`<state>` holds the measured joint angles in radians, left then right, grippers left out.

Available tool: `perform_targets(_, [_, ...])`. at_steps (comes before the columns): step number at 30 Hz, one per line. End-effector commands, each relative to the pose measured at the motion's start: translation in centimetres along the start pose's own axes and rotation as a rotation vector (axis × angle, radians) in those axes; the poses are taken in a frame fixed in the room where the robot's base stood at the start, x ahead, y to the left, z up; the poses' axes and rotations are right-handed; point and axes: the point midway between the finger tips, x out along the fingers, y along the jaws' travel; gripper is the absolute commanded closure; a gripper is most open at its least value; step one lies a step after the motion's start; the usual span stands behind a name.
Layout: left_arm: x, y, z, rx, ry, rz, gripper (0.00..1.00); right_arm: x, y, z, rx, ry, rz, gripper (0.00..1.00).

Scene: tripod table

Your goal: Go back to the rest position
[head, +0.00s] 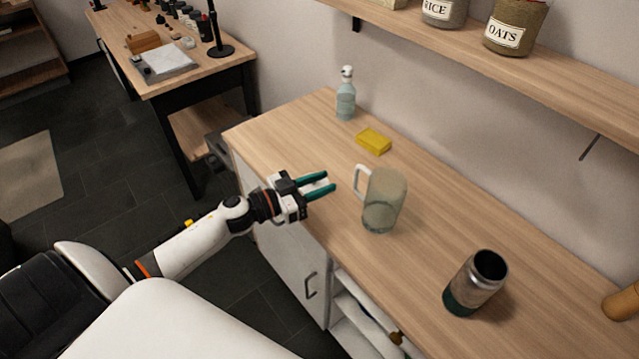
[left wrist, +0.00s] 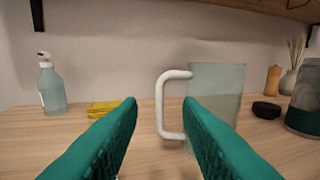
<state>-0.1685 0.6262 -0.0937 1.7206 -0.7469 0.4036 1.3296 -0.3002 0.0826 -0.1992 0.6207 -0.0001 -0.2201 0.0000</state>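My left gripper (head: 318,186) has two teal fingers and is over the front edge of the wooden counter (head: 310,130). Its fingers are apart with nothing between them that I can see gripped; they also show in the left wrist view (left wrist: 160,125). A clear pitcher with a white handle (head: 384,200) stands upright just beyond the fingertips, and it also shows in the left wrist view (left wrist: 217,95), with its handle between the fingers in the picture. The fingers look apart from it in the head view. My right gripper is in neither view.
A soap bottle (head: 346,95) and a yellow sponge (head: 373,141) are at the back of the counter. A shelf with jars (head: 516,28) hangs above. A second table (head: 190,72) is at the upper left.

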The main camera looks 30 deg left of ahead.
Motion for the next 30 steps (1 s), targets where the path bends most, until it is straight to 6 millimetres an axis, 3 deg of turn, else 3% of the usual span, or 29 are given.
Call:
perform_targets(11, [0.1, -0.1, 0.0, 0.000, -0.002, 0.009, 0.68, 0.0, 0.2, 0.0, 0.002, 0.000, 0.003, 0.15])
perform_targets(17, [-0.1, -0.3, 0.2, 0.004, -0.005, 0.216, 0.68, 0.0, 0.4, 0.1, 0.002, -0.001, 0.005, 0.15])
perform_targets(23, [-3.2, -1.5, -2.0, -0.038, 0.209, 0.562, 0.68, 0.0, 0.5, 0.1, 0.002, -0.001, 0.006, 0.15])
perform_targets(30, [-9.2, -7.3, -6.1, -0.127, 0.677, 0.674, 0.68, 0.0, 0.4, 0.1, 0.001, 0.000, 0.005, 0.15])
